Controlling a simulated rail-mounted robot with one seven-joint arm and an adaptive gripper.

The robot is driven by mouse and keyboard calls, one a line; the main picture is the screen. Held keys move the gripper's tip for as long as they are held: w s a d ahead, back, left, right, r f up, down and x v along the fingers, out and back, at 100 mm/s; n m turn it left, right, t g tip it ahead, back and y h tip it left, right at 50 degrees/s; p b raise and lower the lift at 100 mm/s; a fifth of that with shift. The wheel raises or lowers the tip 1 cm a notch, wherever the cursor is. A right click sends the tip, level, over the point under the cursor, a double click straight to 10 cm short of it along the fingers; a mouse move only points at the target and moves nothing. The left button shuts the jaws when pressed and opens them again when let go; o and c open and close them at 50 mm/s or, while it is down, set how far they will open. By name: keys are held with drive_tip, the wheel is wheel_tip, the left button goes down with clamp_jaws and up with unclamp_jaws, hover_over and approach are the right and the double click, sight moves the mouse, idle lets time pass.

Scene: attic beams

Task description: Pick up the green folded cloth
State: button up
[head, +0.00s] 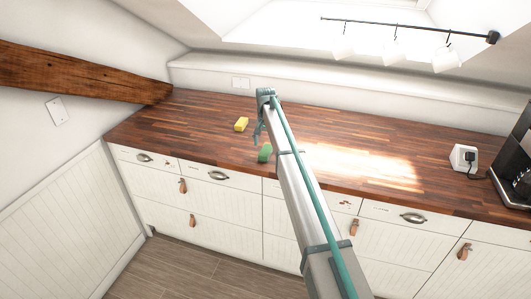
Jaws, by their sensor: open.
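The green folded cloth (264,153) lies on the wooden counter near its front edge, just left of my arm, which may hide part of its right side. My gripper (257,138) is at the end of my arm, over the counter, close to the cloth and a little up and left of it in the picture. One finger shows hanging down; the other is hard to make out. The gripper is open, and the cloth appears apart from it. I cannot tell the exact height of the fingertips above the counter.
A yellow block-like item (241,124) lies on the wooden counter (180,123), left of my gripper. A white socket block (463,157) and a dark coffee machine (515,165) stand at the right. A wooden beam (80,75) slopes in from the left. The counter's left part is clear.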

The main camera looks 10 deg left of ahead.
sight(266, 150)
drive_tip(key=shift+w+f+p, duration=0.1)
drive_tip(key=shift+f+p, duration=0.85)
drive_tip(key=shift+f, duration=1.35)
drive_tip(key=c, duration=1.1)
drive_tip(key=shift+r, duration=0.1)
drive_tip(key=shift+r+b, duration=0.35)
drive_tip(key=shift+r, duration=0.45)
drive_tip(key=s+d+r+b, duration=0.6)
drive_tip(key=s+r, duration=0.5)
drive_tip(key=s, duration=0.1)
drive_tip(key=shift+s+r, duration=0.15)
drive_tip(key=shift+s, duration=0.15)
drive_tip(key=shift+d, duration=0.1)
